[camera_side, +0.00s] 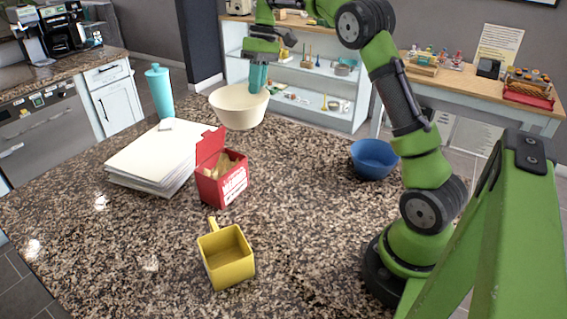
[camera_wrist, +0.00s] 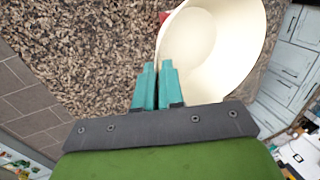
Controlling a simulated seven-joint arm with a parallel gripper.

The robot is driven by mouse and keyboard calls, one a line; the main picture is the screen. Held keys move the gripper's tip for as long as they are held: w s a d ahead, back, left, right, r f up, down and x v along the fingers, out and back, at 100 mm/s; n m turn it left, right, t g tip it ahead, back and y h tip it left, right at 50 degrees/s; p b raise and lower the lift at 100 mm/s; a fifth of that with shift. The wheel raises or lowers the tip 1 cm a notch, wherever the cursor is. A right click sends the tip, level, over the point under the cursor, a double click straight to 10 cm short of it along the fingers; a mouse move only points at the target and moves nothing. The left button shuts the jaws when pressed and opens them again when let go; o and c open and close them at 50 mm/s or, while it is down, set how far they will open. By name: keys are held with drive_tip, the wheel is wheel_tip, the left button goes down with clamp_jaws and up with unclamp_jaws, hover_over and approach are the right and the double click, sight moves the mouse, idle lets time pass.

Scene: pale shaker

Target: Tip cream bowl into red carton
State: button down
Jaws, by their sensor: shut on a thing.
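The cream bowl (camera_side: 236,108) is at the far side of the counter in the side view. It fills the upper right of the wrist view (camera_wrist: 215,50). My gripper is shut on the bowl rim. The red carton (camera_side: 222,185) stands upright and open-lidded nearer the camera, with tan contents showing. A small red bit of it shows in the wrist view (camera_wrist: 164,17) beyond the bowl. The bowl's interior looks empty.
A stack of white papers or books (camera_side: 150,158) lies left of the carton. A teal bottle (camera_side: 159,92) stands behind it. A yellow square mug (camera_side: 227,258) is in front, and a blue bowl (camera_side: 374,158) is at right. The counter centre is clear.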

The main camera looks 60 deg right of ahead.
drive_tip(key=shift+f, duration=0.15)
drive_tip(key=shift+r, duration=1.5)
drive_tip(key=shift+a, duration=0.35)
drive_tip(key=s+a+f, duration=0.1)
drive_tip(key=s+a, duration=0.2)
drive_tip(key=a, duration=0.4)
drive_tip(key=s+a+f, duration=0.2)
drive_tip(key=a, duration=0.4)
drive_tip(key=s+f, duration=0.4)
drive_tip(key=shift+s+a+f, duration=0.25)
drive_tip(key=shift+a+f, duration=0.05)
drive_tip(key=shift+f, duration=0.1)
drive_tip(key=shift+d, duration=0.1)
